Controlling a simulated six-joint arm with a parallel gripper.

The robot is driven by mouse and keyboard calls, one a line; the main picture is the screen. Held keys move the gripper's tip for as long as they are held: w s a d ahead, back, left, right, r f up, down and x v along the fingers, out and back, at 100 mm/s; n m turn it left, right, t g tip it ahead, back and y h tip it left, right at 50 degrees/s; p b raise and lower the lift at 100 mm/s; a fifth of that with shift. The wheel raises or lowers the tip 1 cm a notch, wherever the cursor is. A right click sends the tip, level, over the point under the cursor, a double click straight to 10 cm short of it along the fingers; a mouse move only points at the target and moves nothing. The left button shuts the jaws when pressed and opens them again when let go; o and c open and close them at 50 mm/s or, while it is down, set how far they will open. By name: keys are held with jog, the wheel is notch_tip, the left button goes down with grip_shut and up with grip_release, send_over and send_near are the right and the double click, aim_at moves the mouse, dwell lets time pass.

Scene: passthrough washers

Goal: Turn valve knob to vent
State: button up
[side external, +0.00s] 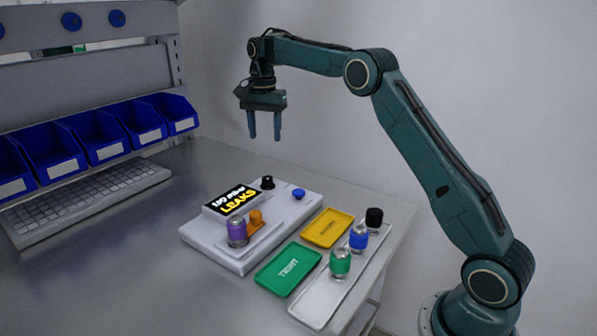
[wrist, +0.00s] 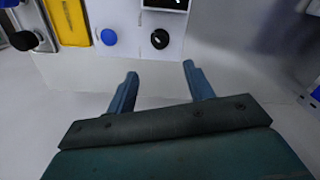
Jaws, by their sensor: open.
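The valve knob appears to be the small black knob (side external: 267,182) at the back of the white tester box (side external: 215,254). In the wrist view the black knob (wrist: 160,39) carries a white mark; what it points to is not readable. My gripper (side external: 265,138) is open and empty, pointing down, well above the box's back end. In the wrist view my gripper (wrist: 160,70) has its fingers apart, with the knob beyond the fingertips. A blue button (side external: 299,194) sits beside the knob. The box's display (side external: 232,200) shows yellow text reading "LEAKS".
A purple cylinder (side external: 237,233) stands on the box beside an orange part (side external: 256,217). A green tray (side external: 288,269), a yellow tray (side external: 327,228) and a white tray (side external: 318,302) with green, blue and black-topped cylinders lie to the right. A keyboard (side external: 85,203) and blue bins (side external: 97,137) are left.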

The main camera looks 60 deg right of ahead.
aim_at(267, 177)
notch_tip(267, 177, down, 13)
jog(key=shift+f, duration=0.2)
dwell(0.6)
jog(key=c, duration=1)
